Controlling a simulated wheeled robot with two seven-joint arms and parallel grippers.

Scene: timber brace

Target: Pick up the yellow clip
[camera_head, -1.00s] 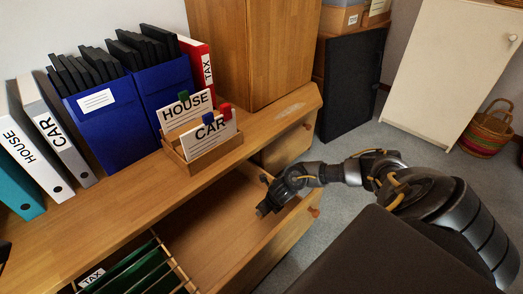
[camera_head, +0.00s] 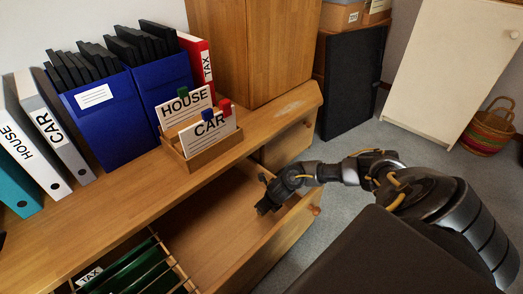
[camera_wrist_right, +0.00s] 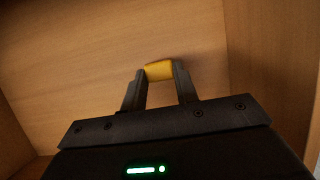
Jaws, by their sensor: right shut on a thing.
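The yellow clip (camera_wrist_right: 159,71) shows in the right wrist view, between the two fingertips of my right gripper (camera_wrist_right: 159,76), which is shut on it. Behind it is the bare wooden inside of the open drawer. In the head view my right gripper (camera_head: 264,208) reaches down into the open drawer (camera_head: 215,225). The clip cannot be made out in the head view. Whether it still touches the drawer floor I cannot tell. My left gripper is not in view.
A wooden card box (camera_head: 207,152) with HOUSE and CAR cards and coloured clips stands on the cabinet top. Blue file boxes (camera_head: 103,118) and binders stand at the left. The drawer's side walls are close to my right gripper.

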